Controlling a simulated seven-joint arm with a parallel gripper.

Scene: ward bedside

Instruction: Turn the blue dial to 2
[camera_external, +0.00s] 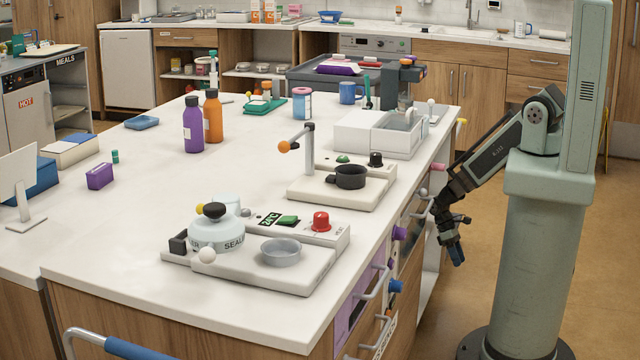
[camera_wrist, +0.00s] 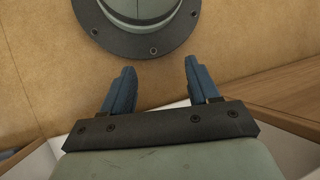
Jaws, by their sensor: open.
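A blue dial (camera_external: 396,286) sticks out from the front of the counter's cabinet, low at the near end in the external view. Its markings are too small to read, so I cannot tell its setting. My gripper (camera_external: 457,256) hangs pointing down over the floor, to the right of the cabinet front and apart from the dial. In the wrist view, my gripper (camera_wrist: 158,78) shows two blue fingers spread apart with nothing between them. The dial does not show in the wrist view.
A purple knob (camera_external: 399,233) sits above and beyond the dial. Several bar handles (camera_external: 372,283) stick out from the cabinet front nearby. The white counter (camera_external: 140,260) holds a device with a red knob (camera_external: 321,221) and bottles. The floor (camera_external: 450,310) near my gripper is clear.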

